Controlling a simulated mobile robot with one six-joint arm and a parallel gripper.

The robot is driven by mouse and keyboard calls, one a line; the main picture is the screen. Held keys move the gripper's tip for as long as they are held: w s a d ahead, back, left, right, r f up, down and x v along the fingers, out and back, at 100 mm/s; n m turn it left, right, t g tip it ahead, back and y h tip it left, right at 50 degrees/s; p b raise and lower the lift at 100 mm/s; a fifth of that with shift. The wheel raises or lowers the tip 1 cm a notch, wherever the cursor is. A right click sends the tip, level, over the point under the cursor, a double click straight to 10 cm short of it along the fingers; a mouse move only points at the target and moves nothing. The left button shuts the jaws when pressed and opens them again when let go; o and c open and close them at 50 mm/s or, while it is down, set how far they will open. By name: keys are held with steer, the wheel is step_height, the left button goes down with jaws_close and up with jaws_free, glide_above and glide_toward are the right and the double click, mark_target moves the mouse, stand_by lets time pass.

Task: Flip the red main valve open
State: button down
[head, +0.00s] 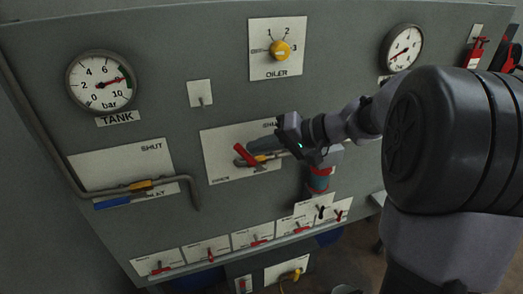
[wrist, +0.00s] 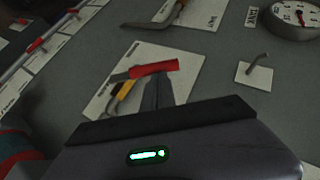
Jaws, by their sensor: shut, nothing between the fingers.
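The red valve handle (head: 245,156) sits on a brass-yellow valve body on a white plate (head: 215,145) in the panel's middle. The plate reads SHUT at upper right; lettering at its lower left is small. The handle slants from upper left to lower right in the head view. It shows in the wrist view as a red grip (wrist: 154,68) on a grey lever. My gripper (head: 250,146) reaches in from the right, fingers shut and empty. In the wrist view its fingertips (wrist: 157,80) end right by the red grip; I cannot tell whether they touch. My gripper covers part of the plate.
A blue-handled valve (head: 112,202) with piping is at left. A TANK gauge (head: 100,81), a small toggle (head: 201,100) and a yellow OILER knob (head: 280,50) are above. A row of small red-handled valves (head: 210,254) runs below.

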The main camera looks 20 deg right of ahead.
mark_target(245, 152)
steer(key=a+h, duration=0.1)
steer(key=a+n+h+b, duration=0.1)
steer(key=a+h, duration=0.1)
steer(key=shift+f+g, duration=0.3)
steer(key=shift+f, duration=0.1)
steer(key=a+f+n+h+b, duration=0.1)
steer(key=a+f+h+b, duration=0.2)
steer(key=f+b, duration=0.1)
steer(key=shift+a, duration=0.4)
steer(key=shift+s+f, duration=0.1)
stand_by(0.3)
